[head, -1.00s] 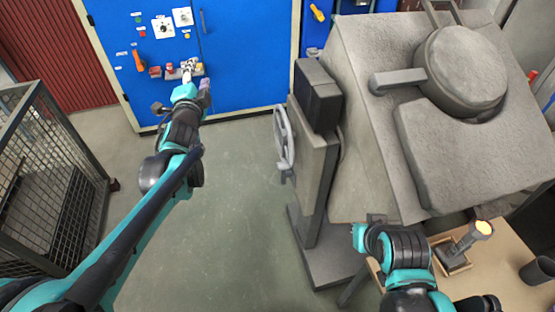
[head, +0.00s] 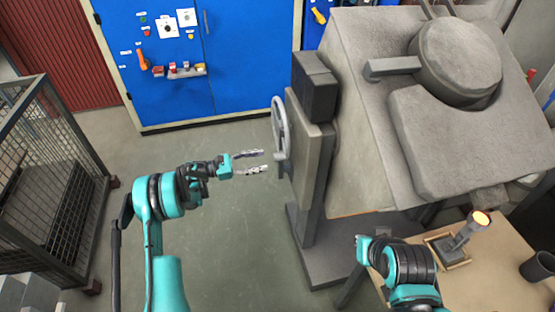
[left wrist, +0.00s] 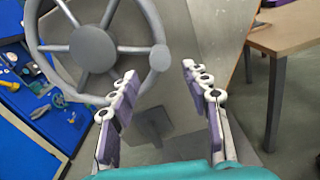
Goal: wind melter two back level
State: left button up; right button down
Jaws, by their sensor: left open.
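The grey melter (head: 350,150), with a round lid (head: 458,65) on top, stands tilted at the right of the head view. A spoked handwheel (head: 279,128) sits on the left side of its stand, seen nearly edge-on. In the left wrist view the wheel (left wrist: 93,48) shows its hub, spokes and a knob-like handle at lower right. My left gripper (head: 264,162) is open and empty, its fingers pointing right at the wheel's lower part, apart from it. My right arm (head: 405,268) is at the bottom right; its fingers cannot be made out.
A blue cabinet (head: 240,60) with switches stands at the back. A mesh cage (head: 45,165) is at the left. A wooden table (head: 500,285) at lower right bears a torch-like tool (head: 466,232) and a dark cup (head: 538,268). The floor between cage and melter is clear.

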aim_at(278, 158)
pick_arm(q)
jog(key=b+x, duration=0.1)
jog(key=x, duration=0.5)
jog(key=shift+d+f+b, duration=0.1)
jog(key=shift+d+b, duration=0.1)
jog(key=shift+b, duration=0.2)
jog(key=shift+w+d, duration=0.15)
jog(key=shift+d, duration=0.35)
jog(key=shift+c, duration=0.3)
grip_shut()
